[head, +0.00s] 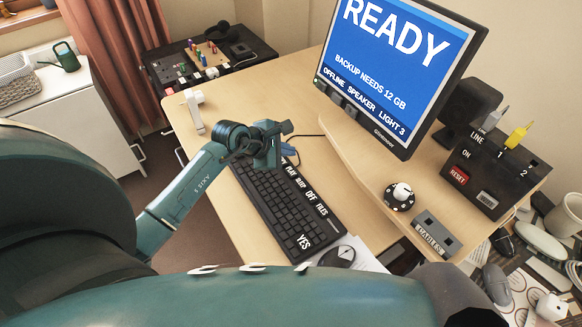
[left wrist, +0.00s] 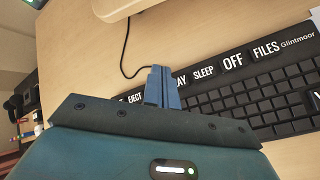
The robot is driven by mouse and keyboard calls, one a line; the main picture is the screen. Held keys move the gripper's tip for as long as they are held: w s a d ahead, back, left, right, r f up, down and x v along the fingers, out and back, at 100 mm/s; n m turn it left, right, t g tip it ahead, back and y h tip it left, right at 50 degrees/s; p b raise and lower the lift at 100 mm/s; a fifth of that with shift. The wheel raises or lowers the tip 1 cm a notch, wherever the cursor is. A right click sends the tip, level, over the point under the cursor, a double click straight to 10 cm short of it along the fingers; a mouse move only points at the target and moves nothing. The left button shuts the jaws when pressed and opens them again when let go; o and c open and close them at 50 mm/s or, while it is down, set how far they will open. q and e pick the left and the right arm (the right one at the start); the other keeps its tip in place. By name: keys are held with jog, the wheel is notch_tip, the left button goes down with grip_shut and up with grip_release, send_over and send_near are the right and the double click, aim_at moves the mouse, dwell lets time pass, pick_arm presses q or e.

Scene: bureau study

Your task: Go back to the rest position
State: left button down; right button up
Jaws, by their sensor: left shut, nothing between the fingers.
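My left gripper (head: 289,150) is over the far end of the black keyboard (head: 285,208) on the desk. In the left wrist view its blue fingers (left wrist: 163,86) are together with nothing between them. They are close to the row of large labelled keys, partly covering that row; I cannot tell whether they touch. The keyboard (left wrist: 255,98) shows keys marked SLEEP, OFF and FILES in that view. My left arm reaches in from the left, over the desk's near edge. My right gripper does not show.
A monitor (head: 400,70) reading READY stands on a raised shelf. A black LINE box (head: 492,172), a round knob (head: 399,196) and a CABLES box (head: 437,233) are to the right. A mouse (head: 341,257) lies by the keyboard. A dark side table (head: 240,62) stands behind.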

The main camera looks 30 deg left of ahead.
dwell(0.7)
